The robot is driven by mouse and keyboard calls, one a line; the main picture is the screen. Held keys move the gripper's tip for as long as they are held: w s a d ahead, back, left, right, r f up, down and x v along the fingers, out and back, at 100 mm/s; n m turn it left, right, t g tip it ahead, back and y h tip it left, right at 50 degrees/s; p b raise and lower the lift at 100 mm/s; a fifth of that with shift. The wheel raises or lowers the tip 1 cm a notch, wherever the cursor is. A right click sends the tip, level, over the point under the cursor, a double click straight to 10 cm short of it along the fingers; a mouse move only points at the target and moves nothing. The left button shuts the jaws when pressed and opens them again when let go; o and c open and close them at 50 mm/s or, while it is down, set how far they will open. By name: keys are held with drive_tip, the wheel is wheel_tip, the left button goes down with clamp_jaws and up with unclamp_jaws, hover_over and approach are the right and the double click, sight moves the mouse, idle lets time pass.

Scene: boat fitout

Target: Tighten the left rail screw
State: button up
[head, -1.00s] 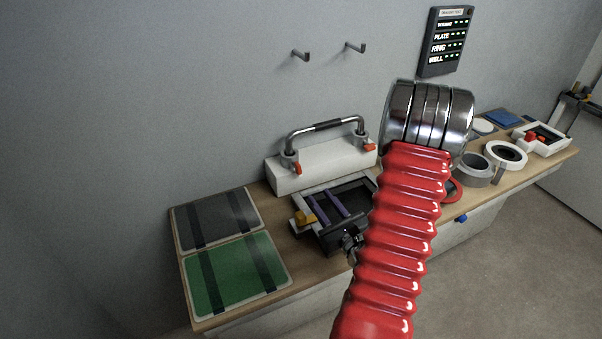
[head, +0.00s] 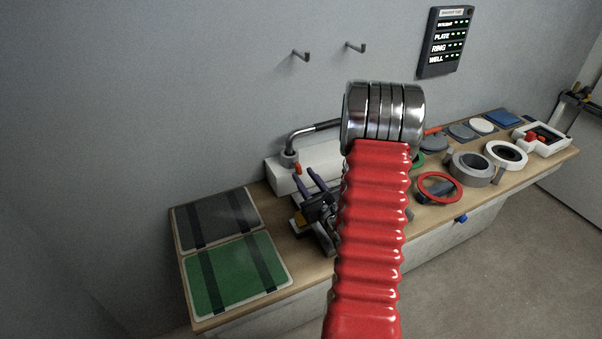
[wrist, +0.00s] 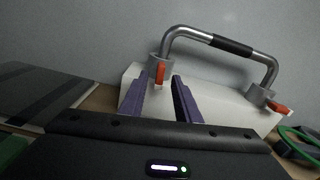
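The grey tubular rail (head: 318,127) with a dark grip stands on a white block (head: 280,182) against the wall. It also shows in the wrist view (wrist: 190,33). The left rail screw has an orange lever (wrist: 160,73) on the grey left foot, hanging roughly upright; it shows in the head view (head: 298,168). The right screw's orange lever (wrist: 281,108) points sideways; my arm hides it in the head view. My gripper (wrist: 163,80) is open and empty. Its purple fingers point at the left foot, one on each side of the lever in the wrist view. Contact cannot be told.
Green (head: 235,277) and dark (head: 215,218) panels lie on the bench to the left. A red ring (head: 456,187), a grey ring (head: 497,170) and a white ring (head: 523,154) lie to the right. Two hooks and a status board (head: 446,42) are on the wall.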

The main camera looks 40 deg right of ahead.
sight(300, 171)
drive_tip(key=shift+x, duration=1.65)
drive_tip(key=shift+c, duration=0.6)
clamp_jaws()
